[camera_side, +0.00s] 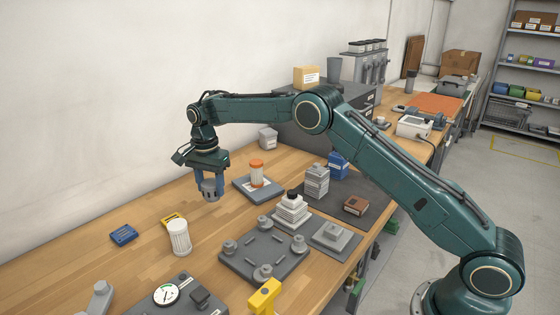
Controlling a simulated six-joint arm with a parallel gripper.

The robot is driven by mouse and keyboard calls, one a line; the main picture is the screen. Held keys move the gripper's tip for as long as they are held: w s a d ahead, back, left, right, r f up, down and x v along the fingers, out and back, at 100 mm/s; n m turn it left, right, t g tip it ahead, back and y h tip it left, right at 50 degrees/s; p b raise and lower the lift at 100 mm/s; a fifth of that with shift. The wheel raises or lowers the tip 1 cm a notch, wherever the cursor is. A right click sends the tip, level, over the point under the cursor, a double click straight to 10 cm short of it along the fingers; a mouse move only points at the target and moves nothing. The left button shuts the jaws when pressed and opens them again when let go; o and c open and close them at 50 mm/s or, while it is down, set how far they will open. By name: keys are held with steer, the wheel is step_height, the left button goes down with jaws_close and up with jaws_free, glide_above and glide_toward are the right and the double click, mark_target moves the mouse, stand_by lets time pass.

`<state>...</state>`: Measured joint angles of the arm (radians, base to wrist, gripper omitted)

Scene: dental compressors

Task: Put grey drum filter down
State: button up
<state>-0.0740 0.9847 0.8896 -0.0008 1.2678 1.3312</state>
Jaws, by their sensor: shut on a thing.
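My gripper (208,181) points down above the wooden bench, left of the middle of the picture. Its blue fingers are shut on the grey drum filter (211,192), a short dark-grey cylinder with slots in its lower side. The filter looks upright. I cannot tell for sure whether its underside touches the bench or hangs just above it. The fingers hide its upper sides.
An orange-capped filter (257,172) stands on a grey plate right of my gripper. A grey plate with posts (265,252) lies front right.

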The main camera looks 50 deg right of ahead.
mark_target(210, 183)
steer(key=shift+f, duration=3.05)
steer(key=shift+f, duration=0.15)
steer(key=o, duration=1)
step_height(210, 183, up, 12)
steer(key=shift+f, duration=0.15)
steer(key=shift+r, duration=0.3)
